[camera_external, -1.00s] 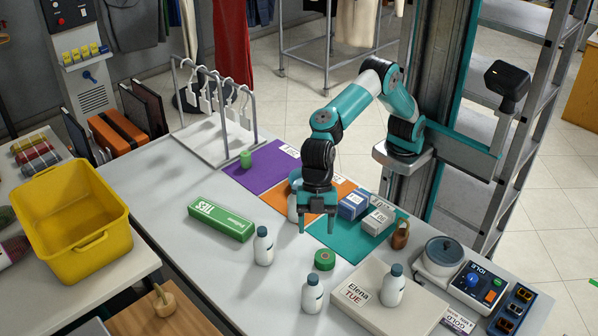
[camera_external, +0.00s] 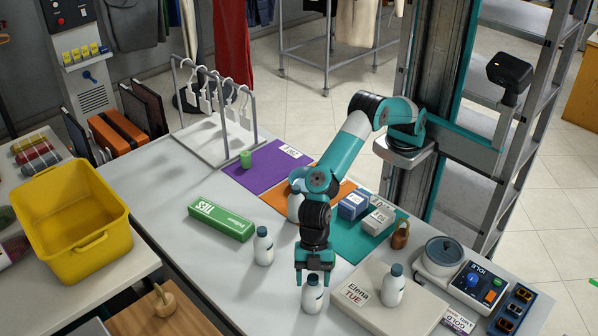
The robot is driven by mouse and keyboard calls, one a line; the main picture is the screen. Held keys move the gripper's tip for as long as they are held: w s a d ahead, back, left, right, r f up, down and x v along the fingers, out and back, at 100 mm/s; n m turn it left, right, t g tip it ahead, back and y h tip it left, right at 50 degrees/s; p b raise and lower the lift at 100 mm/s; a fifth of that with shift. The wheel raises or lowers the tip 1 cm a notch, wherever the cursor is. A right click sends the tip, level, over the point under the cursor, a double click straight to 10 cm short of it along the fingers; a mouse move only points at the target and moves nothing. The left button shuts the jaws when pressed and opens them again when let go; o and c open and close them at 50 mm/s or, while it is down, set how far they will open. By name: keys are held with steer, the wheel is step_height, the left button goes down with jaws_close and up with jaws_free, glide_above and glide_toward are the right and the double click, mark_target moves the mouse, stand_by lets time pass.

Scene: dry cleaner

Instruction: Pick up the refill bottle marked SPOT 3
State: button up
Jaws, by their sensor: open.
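Several white bottles with dark caps stand upright, and I cannot read a SPOT 3 mark on any of them. One bottle (camera_external: 312,299) is near the front edge of the counter, directly below my gripper in the picture. Another bottle (camera_external: 263,248) stands left of it, beside the green box. A third bottle (camera_external: 393,290) stands on the pale box at right. One more bottle (camera_external: 295,207) is partly hidden behind my arm. My gripper (camera_external: 314,279) points down, open, its fingers on either side of the front bottle's cap. I cannot tell whether they touch it.
A green TIES box (camera_external: 220,220) lies to the left. The pale "Elena TUE" box (camera_external: 360,312) is close on the right. Blue and white small boxes (camera_external: 353,205) sit behind on coloured mats. The counter (camera_external: 215,265) is clear at front left.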

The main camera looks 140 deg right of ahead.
jaws_close()
stand_by(0.4)
